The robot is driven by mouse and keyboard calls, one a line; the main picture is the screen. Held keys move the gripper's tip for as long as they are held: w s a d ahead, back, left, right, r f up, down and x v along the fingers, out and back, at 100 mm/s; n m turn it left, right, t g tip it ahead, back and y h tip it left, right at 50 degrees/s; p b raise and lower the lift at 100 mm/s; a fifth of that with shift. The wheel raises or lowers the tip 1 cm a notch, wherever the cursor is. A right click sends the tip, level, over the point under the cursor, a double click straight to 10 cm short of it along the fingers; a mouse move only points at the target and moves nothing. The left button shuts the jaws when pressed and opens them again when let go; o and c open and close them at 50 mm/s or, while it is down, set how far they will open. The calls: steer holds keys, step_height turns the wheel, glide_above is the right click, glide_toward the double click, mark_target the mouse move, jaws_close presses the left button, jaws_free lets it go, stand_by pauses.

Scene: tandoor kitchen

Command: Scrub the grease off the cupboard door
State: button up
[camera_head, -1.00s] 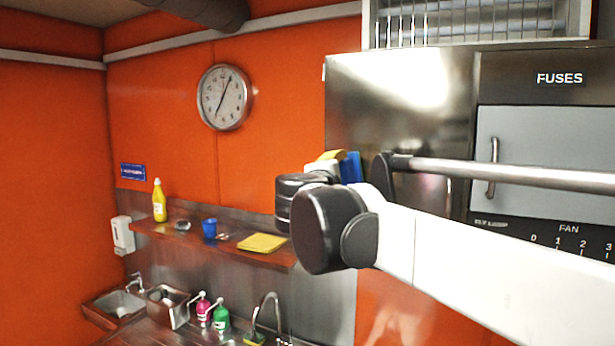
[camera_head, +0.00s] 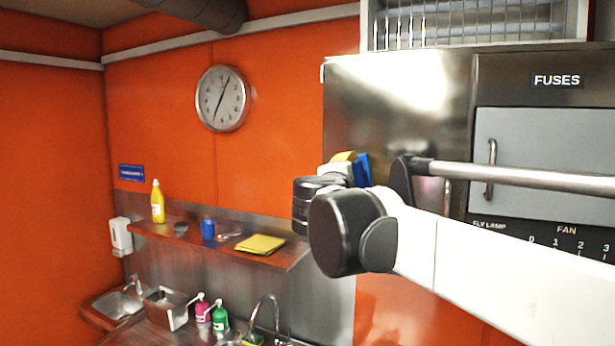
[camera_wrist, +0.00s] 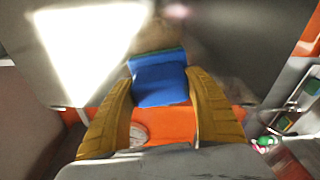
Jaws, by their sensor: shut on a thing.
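The cupboard door (camera_head: 400,105) is a shiny stainless steel panel right of the orange wall, with a bright glare near its top. In the wrist view the steel door (camera_wrist: 235,45) fills the upper part, with a faint brownish smear near the sponge. My gripper (camera_wrist: 160,80) has yellow fingers shut on a blue sponge (camera_wrist: 160,82). In the head view the sponge (camera_head: 363,170) is in front of the door's lower left part, partly hidden by my arm. I cannot tell whether it touches the steel.
A grey fuse box door (camera_head: 535,150) with a handle is at the right. At left a wooden shelf (camera_head: 175,240) carries a yellow bottle (camera_head: 157,203), a blue cup (camera_head: 208,229) and a yellow cloth (camera_head: 261,244). Below are a sink and soap bottles. A clock (camera_head: 222,98) hangs above.

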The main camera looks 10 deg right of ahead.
steer(key=s+d+p, duration=0.1)
steer(key=s+d, duration=0.4)
steer(key=d, duration=0.2)
steer(key=shift+d, duration=0.2)
stand_by(0.5)
steer(key=shift+w+a+r+p, duration=0.2)
steer(key=shift+w+a+r, duration=0.25)
steer(key=shift+w+a, duration=0.85)
steer(key=shift+w+a+r+p, duration=0.35)
steer(key=shift+w+a, duration=0.5)
steer(key=shift+a, duration=0.95)
steer(key=shift+w+a+r+p, duration=0.1)
steer(key=shift+w+a+r, duration=0.45)
steer(key=shift+w+a, duration=0.75)
steer(key=shift+s+d+p, duration=0.5)
steer(key=shift+s+d, duration=3.1)
steer(key=shift+d, duration=0.9)
steer(key=shift+w+a+b, duration=0.15)
steer(key=shift+w+a, duration=1)
steer(key=shift+a, duration=0.45)
steer(key=shift+w+a+b, duration=0.1)
steer(key=shift+w+a, duration=1.05)
steer(key=shift+a, duration=0.45)
steer(key=shift+w+a+b, duration=0.15)
steer(key=shift+w+a, duration=1)
steer(key=shift+a, duration=0.45)
steer(key=shift+d, duration=0.1)
